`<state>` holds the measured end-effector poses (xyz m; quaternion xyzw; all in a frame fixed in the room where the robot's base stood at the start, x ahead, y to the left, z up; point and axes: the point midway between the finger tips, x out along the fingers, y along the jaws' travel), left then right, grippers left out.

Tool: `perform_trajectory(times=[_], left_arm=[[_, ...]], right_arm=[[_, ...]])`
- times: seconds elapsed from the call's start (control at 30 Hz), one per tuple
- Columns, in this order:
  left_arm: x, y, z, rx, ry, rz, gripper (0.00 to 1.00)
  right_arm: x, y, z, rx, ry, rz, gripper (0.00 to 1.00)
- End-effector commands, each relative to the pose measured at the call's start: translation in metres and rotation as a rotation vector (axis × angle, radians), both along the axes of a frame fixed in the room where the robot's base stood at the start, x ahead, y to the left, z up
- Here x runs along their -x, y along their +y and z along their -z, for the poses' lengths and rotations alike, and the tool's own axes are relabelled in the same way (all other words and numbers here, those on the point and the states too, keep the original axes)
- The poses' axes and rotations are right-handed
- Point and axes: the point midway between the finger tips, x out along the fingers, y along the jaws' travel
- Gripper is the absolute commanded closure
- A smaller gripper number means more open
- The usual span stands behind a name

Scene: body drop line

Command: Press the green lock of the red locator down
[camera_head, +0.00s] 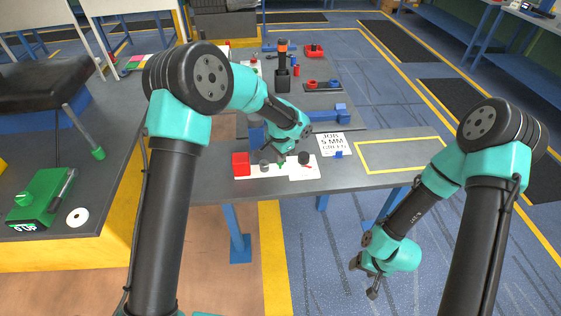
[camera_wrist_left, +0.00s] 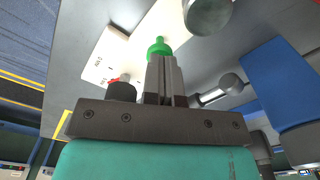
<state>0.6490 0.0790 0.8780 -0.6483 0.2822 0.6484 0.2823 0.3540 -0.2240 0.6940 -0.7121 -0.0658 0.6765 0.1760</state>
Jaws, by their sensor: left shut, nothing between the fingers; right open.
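A small green piece (camera_head: 281,164), which looks like the lock, stands on a white plate on the grey table. It also shows in the left wrist view (camera_wrist_left: 159,47), just beyond my fingertips. My left gripper (camera_head: 284,153) is shut and empty, its tips (camera_wrist_left: 162,60) at the green piece; I cannot tell whether they touch. A small red part (camera_wrist_left: 116,80) shows beside a dark round knob (camera_wrist_left: 121,92); the red part also shows in the head view (camera_head: 307,167). Which part is the red locator is unclear. My right gripper (camera_head: 367,283) is open, low in front of the table.
A red block (camera_head: 241,164) stands left of the white plate (camera_head: 299,174). A grey cylinder (camera_wrist_left: 208,14) is close to the green piece. The yellow-outlined table area (camera_head: 400,155) is clear.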

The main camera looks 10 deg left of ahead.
Motion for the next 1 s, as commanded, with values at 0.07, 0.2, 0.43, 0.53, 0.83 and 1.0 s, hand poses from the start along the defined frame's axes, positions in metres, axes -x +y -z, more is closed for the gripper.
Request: perform_trajectory(times=[0.07,0.2,0.43,0.53,0.83,1.0], left_arm=[[0.000,0.000,0.002,0.000,0.000,0.000,1.00],[0.000,0.000,0.004,0.000,0.000,0.000,1.00],[0.000,0.000,0.009,0.000,0.000,0.000,1.00],[0.000,0.000,0.011,-0.001,0.001,0.000,1.00],[0.000,0.000,0.017,-0.001,0.001,0.001,1.00],[0.000,0.000,0.018,-0.001,0.001,0.001,1.00]], right_arm=[[0.000,0.000,0.000,0.000,0.000,0.000,0.36],[0.000,0.000,0.000,0.000,0.000,0.000,0.36],[0.000,0.000,0.000,0.000,0.000,0.000,0.36],[0.000,0.000,0.000,0.000,0.000,0.000,0.36],[0.000,0.000,0.000,0.000,0.000,0.000,0.36],[0.000,0.000,0.000,0.000,0.000,0.000,0.36]])
